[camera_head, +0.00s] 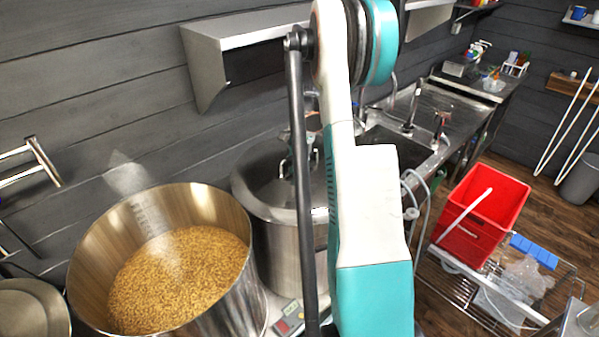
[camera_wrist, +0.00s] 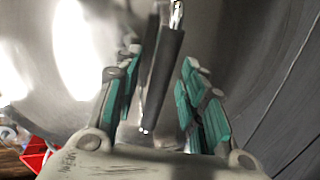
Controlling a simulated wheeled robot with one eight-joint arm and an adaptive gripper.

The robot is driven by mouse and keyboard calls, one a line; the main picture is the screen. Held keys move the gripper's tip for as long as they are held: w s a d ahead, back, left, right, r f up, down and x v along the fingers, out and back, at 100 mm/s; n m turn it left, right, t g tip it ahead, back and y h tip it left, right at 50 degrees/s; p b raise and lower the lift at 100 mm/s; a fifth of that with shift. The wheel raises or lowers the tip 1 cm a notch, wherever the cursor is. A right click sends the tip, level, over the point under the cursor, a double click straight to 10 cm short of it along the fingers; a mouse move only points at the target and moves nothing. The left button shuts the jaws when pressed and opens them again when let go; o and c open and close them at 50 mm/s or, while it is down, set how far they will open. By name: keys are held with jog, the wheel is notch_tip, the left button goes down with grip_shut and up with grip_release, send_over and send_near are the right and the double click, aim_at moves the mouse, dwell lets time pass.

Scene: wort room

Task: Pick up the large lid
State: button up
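The large lid (camera_head: 262,177) is a round grey metal cover on the steel pot in the middle of the head view. My arm hides much of it. In the wrist view, the shiny lid surface (camera_wrist: 225,40) fills the background. Its dark bar handle (camera_wrist: 163,75) stands between my two teal fingers. My gripper (camera_wrist: 162,95) is open around the handle, with a visible gap on the right side and a narrower one on the left. In the head view, my gripper (camera_head: 290,162) is at the lid's middle, mostly hidden behind my arm.
An open steel pot (camera_head: 90,262) of grain (camera_head: 180,280) steams at the left. A metal shelf (camera_head: 245,30) hangs on the wall above. A sink counter (camera_head: 440,110) stands behind my arm, and a red crate (camera_head: 500,195) sits on a wire rack at the right.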

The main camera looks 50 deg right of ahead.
jog(key=shift+f, duration=0.15)
jog(key=c, duration=0.8)
grip_shut()
